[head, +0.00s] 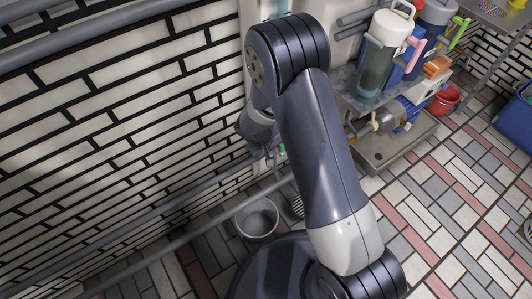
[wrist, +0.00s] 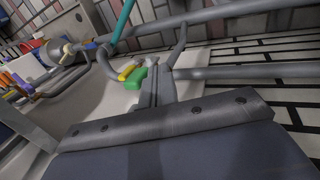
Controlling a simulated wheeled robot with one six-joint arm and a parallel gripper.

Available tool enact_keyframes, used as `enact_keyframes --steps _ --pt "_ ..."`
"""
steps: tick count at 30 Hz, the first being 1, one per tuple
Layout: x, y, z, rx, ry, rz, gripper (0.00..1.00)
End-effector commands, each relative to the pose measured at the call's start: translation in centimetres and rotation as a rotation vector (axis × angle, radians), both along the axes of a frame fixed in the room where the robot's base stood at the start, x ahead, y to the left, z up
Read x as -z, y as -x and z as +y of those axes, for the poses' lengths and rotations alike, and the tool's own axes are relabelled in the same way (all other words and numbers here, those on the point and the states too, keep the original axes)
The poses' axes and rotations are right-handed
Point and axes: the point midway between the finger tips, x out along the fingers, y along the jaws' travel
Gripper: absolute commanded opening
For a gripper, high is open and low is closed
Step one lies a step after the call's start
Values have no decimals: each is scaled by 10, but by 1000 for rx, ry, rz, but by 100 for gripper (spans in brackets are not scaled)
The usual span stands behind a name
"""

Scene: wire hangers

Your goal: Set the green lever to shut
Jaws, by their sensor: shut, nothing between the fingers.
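The green lever (wrist: 136,78) shows in the wrist view just left of my gripper's fingertips, with a yellow piece beside it. In the head view only a small green bit (head: 282,149) shows beside my arm, most of it hidden. My gripper (wrist: 162,82) is shut and empty, its fingers close beside the green lever. I cannot tell whether they touch it. In the head view my gripper (head: 271,157) points down near the wall pipes, partly hidden by my arm.
Grey pipes (wrist: 240,73) run along the tiled wall close to the fingers. A teal rod (wrist: 122,22) stands behind the lever. In the head view, a metal bucket (head: 257,217) is on the floor below, and a shelf with bottles (head: 376,60) is at the right.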

Motion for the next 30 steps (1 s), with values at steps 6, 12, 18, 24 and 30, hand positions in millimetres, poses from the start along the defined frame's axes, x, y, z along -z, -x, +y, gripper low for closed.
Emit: enact_keyframes --steps 6,12,18,24,30 --pt "0 -2 -2 0 -1 -1 0" --pt "0 -3 -3 0 -1 -2 0" --pt "-6 -13 -18 3 -1 -3 0" --pt "-10 -16 -23 0 0 -1 0" --pt "-10 -16 -23 0 -1 -1 0"
